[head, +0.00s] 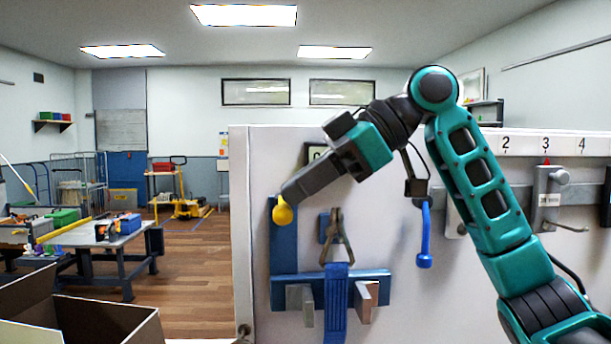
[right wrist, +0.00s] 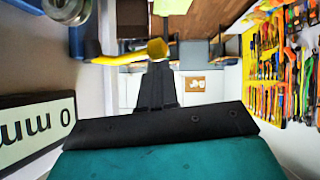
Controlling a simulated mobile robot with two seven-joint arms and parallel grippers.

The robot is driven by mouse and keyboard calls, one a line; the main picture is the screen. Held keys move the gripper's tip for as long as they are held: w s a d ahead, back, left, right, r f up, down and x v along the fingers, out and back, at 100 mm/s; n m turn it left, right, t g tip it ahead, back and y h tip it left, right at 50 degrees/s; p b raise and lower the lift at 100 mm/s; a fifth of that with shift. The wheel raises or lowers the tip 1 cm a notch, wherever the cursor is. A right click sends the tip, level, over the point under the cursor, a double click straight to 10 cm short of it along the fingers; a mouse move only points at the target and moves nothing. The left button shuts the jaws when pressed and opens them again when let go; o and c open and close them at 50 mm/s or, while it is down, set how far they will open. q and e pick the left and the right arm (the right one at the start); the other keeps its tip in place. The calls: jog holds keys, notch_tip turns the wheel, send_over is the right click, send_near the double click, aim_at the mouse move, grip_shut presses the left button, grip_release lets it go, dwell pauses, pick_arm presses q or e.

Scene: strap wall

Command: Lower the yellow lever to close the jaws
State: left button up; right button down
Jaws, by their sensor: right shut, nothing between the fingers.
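The lever's yellow knob (head: 283,214) is at the left of the panel, in front of a blue upright plate (head: 283,245). Most of the lever is hidden by my gripper. My right gripper (head: 287,196) is shut and empty, its fingertips right above the knob; I cannot tell if they touch. The right wrist view shows the yellow knob (right wrist: 157,49) just beyond the dark fingertips (right wrist: 156,68). Lower on the panel, a blue crossbar (head: 345,281) carries a left jaw (head: 300,303) and a right jaw (head: 367,300). A blue strap (head: 337,305) hangs between them, with small gaps beside it.
The strap hangs from a metal hook (head: 338,235). A blue handle (head: 425,235) hangs to the right, and a grey latch (head: 547,195) is under number 3. An open cardboard box (head: 105,320) is at lower left. Open floor lies left of the panel (head: 242,200).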

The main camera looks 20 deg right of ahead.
pick_arm(q)
jog(key=shift+s+f, duration=0.1)
